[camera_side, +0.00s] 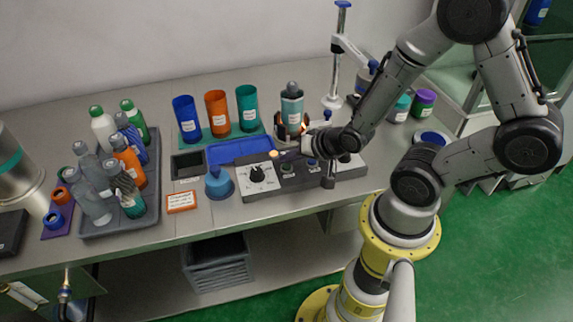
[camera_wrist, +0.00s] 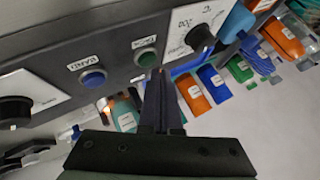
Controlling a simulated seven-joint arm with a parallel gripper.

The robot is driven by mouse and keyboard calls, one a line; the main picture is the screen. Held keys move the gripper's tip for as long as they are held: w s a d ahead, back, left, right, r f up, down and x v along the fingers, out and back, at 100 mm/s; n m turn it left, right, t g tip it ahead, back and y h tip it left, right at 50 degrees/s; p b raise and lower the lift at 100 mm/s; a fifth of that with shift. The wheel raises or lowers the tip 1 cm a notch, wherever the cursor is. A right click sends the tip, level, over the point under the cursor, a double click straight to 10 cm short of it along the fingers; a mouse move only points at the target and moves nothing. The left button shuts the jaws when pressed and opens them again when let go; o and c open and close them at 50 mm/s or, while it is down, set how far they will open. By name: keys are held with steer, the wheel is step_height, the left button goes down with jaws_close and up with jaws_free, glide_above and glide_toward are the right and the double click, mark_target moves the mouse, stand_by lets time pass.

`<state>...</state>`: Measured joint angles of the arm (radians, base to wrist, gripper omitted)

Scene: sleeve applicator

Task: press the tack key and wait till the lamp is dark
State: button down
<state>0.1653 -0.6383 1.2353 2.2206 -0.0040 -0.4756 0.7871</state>
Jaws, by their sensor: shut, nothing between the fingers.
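The dark grey control box (camera_side: 300,180) stands at the bench front. It carries a green key (camera_wrist: 147,58), which I take for the tack key, and a labelled blue key (camera_wrist: 92,79). The green key also shows in the side view (camera_side: 287,168). My gripper (camera_wrist: 160,74) is shut and empty, its fingertips close beside the green key in the wrist view; I cannot tell whether they touch. A small pale, warm-coloured round spot (camera_side: 273,154) at the box's back edge may be the lamp, seemingly lit. A teal container (camera_side: 292,108) with a grey top stands upright in a holder behind.
A dial with a black knob (camera_side: 257,174) is left of the keys. A blue tray (camera_side: 235,150) and upright cups (camera_side: 217,113) lie behind. A pole stand (camera_side: 335,75) rises behind the holder.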

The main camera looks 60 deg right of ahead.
steer(key=shift+r, duration=0.25)
steer(key=shift+r, duration=2.45)
steer(key=shift+a, duration=0.1)
stand_by(4.9)
